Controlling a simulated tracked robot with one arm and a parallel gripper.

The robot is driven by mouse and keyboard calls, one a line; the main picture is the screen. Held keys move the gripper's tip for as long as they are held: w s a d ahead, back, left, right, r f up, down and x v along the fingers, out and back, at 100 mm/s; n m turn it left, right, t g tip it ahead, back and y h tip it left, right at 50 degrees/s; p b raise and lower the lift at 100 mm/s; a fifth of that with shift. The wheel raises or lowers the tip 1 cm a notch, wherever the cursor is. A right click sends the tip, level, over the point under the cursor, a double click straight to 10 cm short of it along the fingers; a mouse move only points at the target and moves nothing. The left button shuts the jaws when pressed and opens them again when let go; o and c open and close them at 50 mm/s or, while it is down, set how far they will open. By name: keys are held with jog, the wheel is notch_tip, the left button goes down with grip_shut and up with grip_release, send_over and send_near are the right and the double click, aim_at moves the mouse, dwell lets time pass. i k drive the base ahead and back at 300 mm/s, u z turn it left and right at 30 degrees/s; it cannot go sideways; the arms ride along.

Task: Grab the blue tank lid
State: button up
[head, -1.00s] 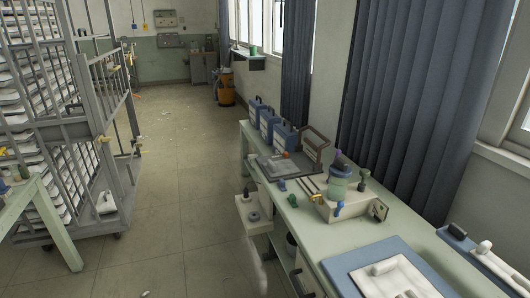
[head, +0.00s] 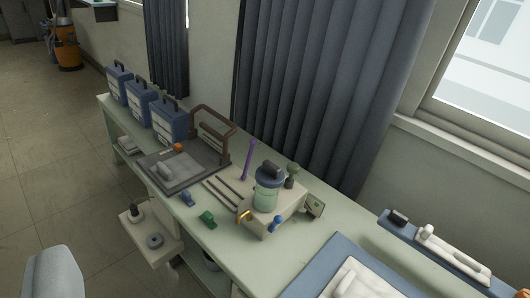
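The blue tank lid (head: 268,176) sits on top of a small pale green, see-through tank (head: 266,198), with a dark handle standing up from it. The tank is upright on a cream box-like base (head: 285,213) on the long bench. A brass tap (head: 245,215) and a blue tap (head: 276,223) are at the front of the base. The lid is in plain view near the middle of the picture, with nothing in front of it. I cannot make out my gripper in this view.
On the pale green bench (head: 225,238), a purple rod (head: 249,160) stands behind the tank and a dark green knob (head: 292,171) beside it. A grey tray (head: 185,165) and blue cases (head: 170,122) are left. A pale rounded shape (head: 53,273) is lower left. Floor left is open.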

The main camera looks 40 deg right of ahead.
aim_at(269, 176)
jog(key=z, duration=0.45)
jog(key=i, duration=1.05)
jog(key=z, duration=0.6)
